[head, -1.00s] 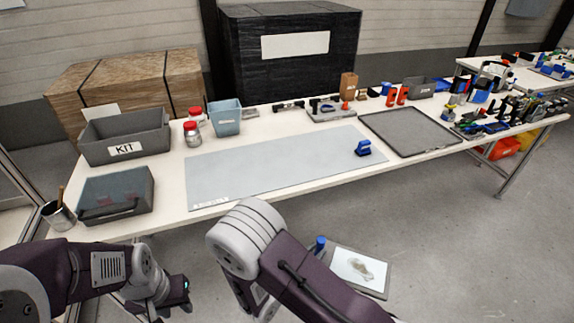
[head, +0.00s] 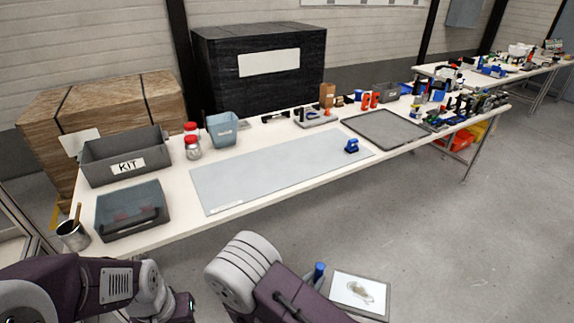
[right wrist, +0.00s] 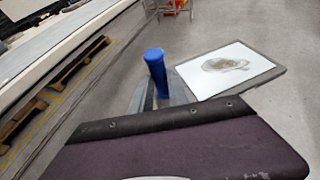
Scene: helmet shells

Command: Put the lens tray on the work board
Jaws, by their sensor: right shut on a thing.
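The lens tray (head: 383,306) is a flat grey tray with a white sheet and a greyish, lens-like patch on it. A blue upright handle (head: 319,268) stands at its left side. My right gripper (right wrist: 157,97) is shut on the tray by this handle, and the tray (right wrist: 276,70) hangs over the floor, in front of the table and below its top. In the head view my right arm hides most of the gripper. The work board (head: 265,175) is the long pale grey sheet flat on the table. My left arm is at the lower left; its fingers are out of view.
A blue object (head: 351,146) sits at the board's right end. A dark framed mat (head: 385,131) lies beyond it. A KIT bin (head: 104,158), a grey bin (head: 129,213), red-lidded jars (head: 193,150) and a blue-grey bin (head: 221,130) stand left and behind. Most of the board is bare.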

